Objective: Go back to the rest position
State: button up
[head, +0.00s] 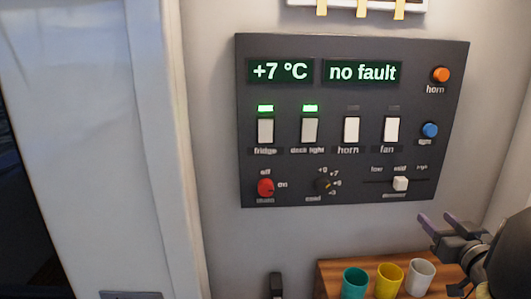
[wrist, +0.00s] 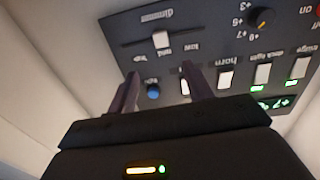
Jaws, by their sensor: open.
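My gripper (head: 441,227) is at the lower right in the head view, in front of the wall just below the right part of the control panel (head: 300,177). Its two purple-grey fingers are apart with nothing between them. In the wrist view, the open gripper (wrist: 163,84) shows at the middle, with the panel (wrist: 210,45) upside down beyond it. The blue light button (wrist: 153,91) appears between the fingertips there. Whether a finger touches the panel cannot be told.
A wooden shelf (head: 330,270) below the panel holds a teal cup (head: 355,283), a yellow cup (head: 389,281) and a white cup (head: 420,277), close under my gripper. A white slider knob (head: 400,184) sits at the panel's lower right. A pale post (head: 165,150) stands at left.

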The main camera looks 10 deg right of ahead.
jog(key=w+a+f+m+g+h, duration=0.1)
jog(key=w+a+f+g, duration=0.3)
jog(key=a+f+g, duration=0.55)
jog(key=s+a+f+g+y, duration=0.1)
jog(key=s+a+f, duration=0.3)
jog(key=a, duration=0.2)
jog(key=s+a+f+n+g+y, duration=0.1)
jog(key=s+a+f+g, duration=0.1)
jog(key=s+a+f, duration=0.2)
jog(key=s+a+f+n+g, duration=0.1)
jog(key=s+a+f, duration=0.3)
jog(key=a, duration=0.6)
jog(key=shift+a+g+y, duration=0.2)
jog(key=shift+g+y, duration=0.2)
jog(key=shift+g, duration=0.35)
dwell(0.8)
